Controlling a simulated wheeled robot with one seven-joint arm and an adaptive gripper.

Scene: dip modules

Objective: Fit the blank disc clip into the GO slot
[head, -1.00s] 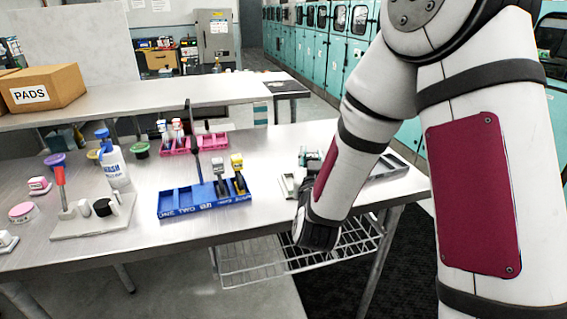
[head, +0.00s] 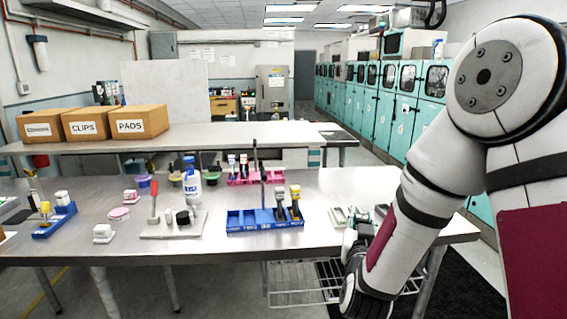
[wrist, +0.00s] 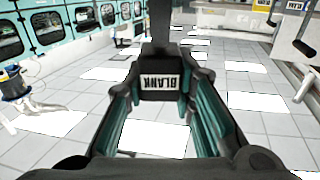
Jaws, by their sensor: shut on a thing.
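My gripper (wrist: 162,100) has its teal finger pads closed on a dark clip (wrist: 158,95) with a white label reading BLANK. The label appears upside down in the wrist view. In the head view my gripper (head: 360,222) is near the right part of the table's front edge, partly hidden by my arm, and the clip cannot be made out there. A blue slotted rack (head: 245,228) stands to its left on the table. Its left slots look empty, and clips with grey and yellow tops stand in its right part. Its front labels are too small to read, so I cannot identify the GO slot.
A pale holder (head: 340,216) lies just left of my gripper. A pink rack (head: 243,181) with clips stands behind the blue one. Another blue rack (head: 50,228) is at far left.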

